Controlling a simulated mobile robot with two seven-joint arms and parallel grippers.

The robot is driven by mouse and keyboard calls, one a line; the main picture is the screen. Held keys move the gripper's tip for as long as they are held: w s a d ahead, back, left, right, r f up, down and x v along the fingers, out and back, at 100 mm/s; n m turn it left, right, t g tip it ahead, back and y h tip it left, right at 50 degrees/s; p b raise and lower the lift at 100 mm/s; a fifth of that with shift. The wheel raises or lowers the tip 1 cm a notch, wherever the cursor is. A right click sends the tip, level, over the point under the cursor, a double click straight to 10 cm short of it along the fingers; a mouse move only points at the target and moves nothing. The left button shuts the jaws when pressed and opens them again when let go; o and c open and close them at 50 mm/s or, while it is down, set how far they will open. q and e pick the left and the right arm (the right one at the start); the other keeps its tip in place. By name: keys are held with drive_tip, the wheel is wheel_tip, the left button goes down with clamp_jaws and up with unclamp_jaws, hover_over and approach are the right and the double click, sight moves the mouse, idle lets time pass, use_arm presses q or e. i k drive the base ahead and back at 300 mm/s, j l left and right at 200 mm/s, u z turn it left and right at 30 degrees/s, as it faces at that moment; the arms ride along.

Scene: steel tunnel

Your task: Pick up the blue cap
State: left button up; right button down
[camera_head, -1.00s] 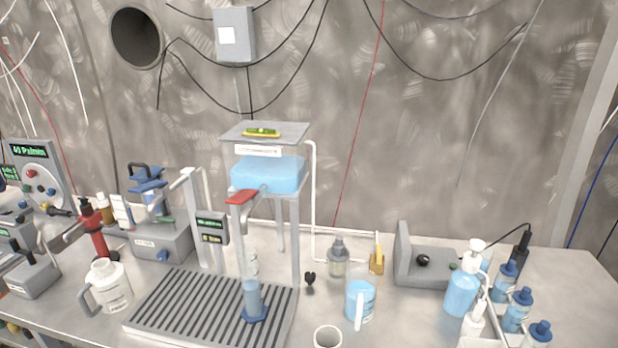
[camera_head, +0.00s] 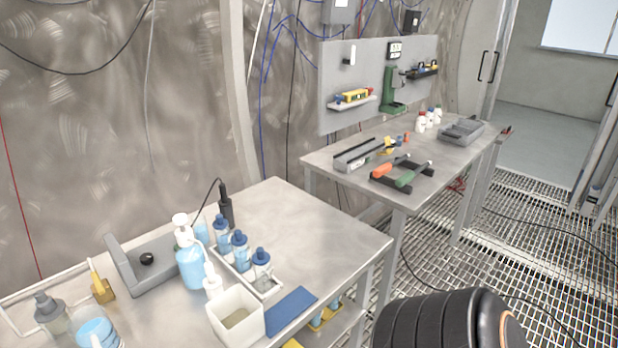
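Several small bottles with blue caps stand in a rack on the near bench. One blue cap (camera_head: 221,219) is on the rear bottle, another blue cap (camera_head: 239,237) on the middle one, and a third blue cap (camera_head: 261,255) on the front one. I cannot tell which of these is the task's cap. A black ribbed part of my own body fills the bottom right. Neither of my grippers shows in the view.
The near bench (camera_head: 325,235) is bare on its right side. A pump bottle (camera_head: 190,262), a white square container (camera_head: 235,318) and a blue pad (camera_head: 291,311) stand or lie around the rack. A second bench (camera_head: 345,185) with tools stands behind, with grated floor (camera_head: 425,255) to the right.

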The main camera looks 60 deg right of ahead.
sight(261, 257)
drive_tip(key=z, duration=1.6)
